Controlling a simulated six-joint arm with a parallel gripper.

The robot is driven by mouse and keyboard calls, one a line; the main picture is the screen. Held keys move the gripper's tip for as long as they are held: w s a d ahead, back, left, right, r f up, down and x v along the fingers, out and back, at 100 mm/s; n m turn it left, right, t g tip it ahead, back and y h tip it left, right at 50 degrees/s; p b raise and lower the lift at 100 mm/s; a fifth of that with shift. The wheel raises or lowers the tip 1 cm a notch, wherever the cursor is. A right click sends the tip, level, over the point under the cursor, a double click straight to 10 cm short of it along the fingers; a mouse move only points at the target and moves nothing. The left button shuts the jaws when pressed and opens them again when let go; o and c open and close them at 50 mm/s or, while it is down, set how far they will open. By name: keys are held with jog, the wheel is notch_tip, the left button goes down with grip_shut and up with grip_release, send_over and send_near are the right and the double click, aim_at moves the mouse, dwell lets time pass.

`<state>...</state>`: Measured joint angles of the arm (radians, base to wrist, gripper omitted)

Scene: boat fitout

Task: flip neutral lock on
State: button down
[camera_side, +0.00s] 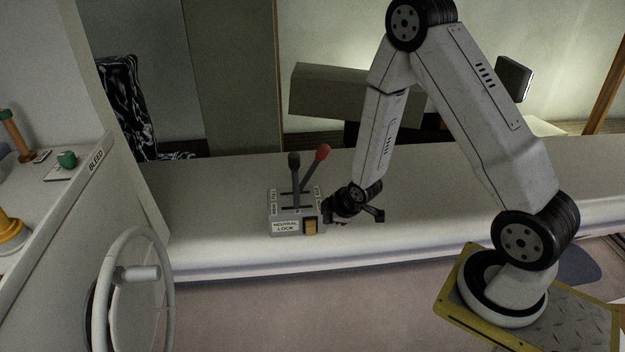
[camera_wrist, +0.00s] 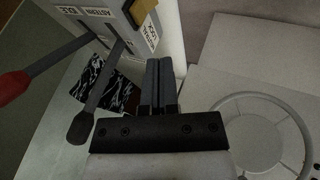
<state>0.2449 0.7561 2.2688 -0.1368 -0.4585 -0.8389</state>
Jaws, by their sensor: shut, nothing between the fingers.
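The grey control box (camera_side: 285,222) stands on the pale bench top, with a label reading "NEUTRAL LOCK" on its front face. A yellow-brown rocker switch, the neutral lock (camera_side: 310,227), sits right of that label; it also shows at the top of the wrist view (camera_wrist: 143,10). A black-knobbed lever (camera_side: 295,175) and a red-knobbed lever (camera_side: 314,166) rise from the box. My gripper (camera_side: 330,216) is shut and empty, close to the right of the switch. In the wrist view its fingers (camera_wrist: 158,72) are together. I cannot tell whether they touch the box.
A white steering wheel (camera_side: 132,290) stands at the front left. The bench top (camera_side: 450,190) is clear right of my gripper. A large box (camera_side: 335,92) is behind the bench.

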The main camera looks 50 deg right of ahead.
jog(key=shift+v, duration=1)
jog(key=shift+d, duration=0.1)
jog(key=shift+f, duration=0.1)
jog(key=shift+w+a+f+g+y, duration=0.15)
jog(key=shift+a+f+g+y, duration=0.15)
jog(key=shift+a+f+g, duration=0.15)
jog(key=shift+d+f, duration=0.1)
jog(key=shift+f, duration=0.05)
send_near(309, 234)
notch_tip(309, 234, down, 4)
jog(key=a, duration=0.2)
jog(key=shift+w+d+f, duration=0.2)
jog(key=shift+w+d, duration=0.1)
jog(key=shift+w, duration=0.25)
jog(key=shift+w+d+f, duration=0.2)
jog(key=shift+w+d, duration=0.1)
jog(key=shift+w, duration=0.25)
jog(key=shift+w+d+f, duration=0.35)
jog(key=shift+w+d, duration=0.1)
